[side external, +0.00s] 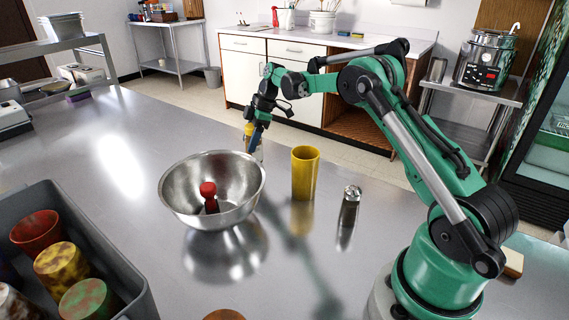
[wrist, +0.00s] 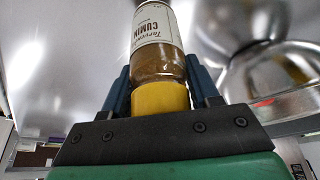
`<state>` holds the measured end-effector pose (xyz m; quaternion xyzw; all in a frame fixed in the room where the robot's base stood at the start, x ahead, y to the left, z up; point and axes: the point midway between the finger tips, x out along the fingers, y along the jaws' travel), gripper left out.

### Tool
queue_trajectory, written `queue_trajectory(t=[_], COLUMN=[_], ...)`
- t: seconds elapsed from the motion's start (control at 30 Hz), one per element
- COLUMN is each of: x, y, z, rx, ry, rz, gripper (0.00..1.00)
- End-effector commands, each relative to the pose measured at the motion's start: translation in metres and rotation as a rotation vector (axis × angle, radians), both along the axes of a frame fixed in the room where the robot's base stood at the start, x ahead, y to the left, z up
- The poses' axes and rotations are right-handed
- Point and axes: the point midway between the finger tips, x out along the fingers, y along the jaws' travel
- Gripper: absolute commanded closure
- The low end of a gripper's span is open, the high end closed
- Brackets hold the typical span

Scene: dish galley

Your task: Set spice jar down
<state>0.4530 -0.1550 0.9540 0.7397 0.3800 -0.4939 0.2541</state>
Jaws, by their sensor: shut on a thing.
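The spice jar (wrist: 155,40) is a clear jar of brown powder with a white label reading CUMIN and a yellow lid. My gripper (wrist: 160,88) is shut on it near the lid, with one blue finger on each side. In the side view my gripper (side external: 256,138) is beyond the steel bowl, and the jar's yellow lid (side external: 248,129) shows beside the fingers. The jar looks roughly upright there. I cannot tell whether its base touches the steel counter (side external: 120,200).
The steel bowl (side external: 180,200) holds a red object (side external: 209,192). A yellow cup (side external: 305,174) and a metal-topped shaker (side external: 349,206) stand to its right. A grey bin (side external: 135,270) with several cups is at the front left. The counter's left-middle is clear.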

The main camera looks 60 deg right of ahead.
Motion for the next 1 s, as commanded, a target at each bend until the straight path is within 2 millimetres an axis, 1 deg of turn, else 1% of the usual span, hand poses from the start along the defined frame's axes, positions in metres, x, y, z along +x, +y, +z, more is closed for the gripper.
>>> queue_trajectory(t=[0.03, 0.1, 0.47, 0.5, 0.57, 0.6, 0.87, 1.0], x=[0.0, -0.0002, -0.0002, -0.0002, -0.0002, -0.0002, -0.0001, -0.0014], y=[0.0001, 0.0002, 0.0003, 0.0003, 0.0002, 0.0003, 0.0003, -0.0016], z=[-0.0062, -0.01, -0.0136, -0.0136, -0.0134, -0.0134, -0.0129, -0.0045], rx=[0.0, 0.0, 0.0, 0.0, 0.0, 0.0, 0.0, 0.0], ry=[0.0, 0.0, 0.0, 0.0, 0.0, 0.0, 0.0, 0.0], rz=[0.0, 0.0, 0.0, 0.0, 0.0, 0.0, 0.0, -0.001], gripper=[1.0, 1.0, 1.0, 0.37, 0.2, 0.14, 0.14, 0.14])
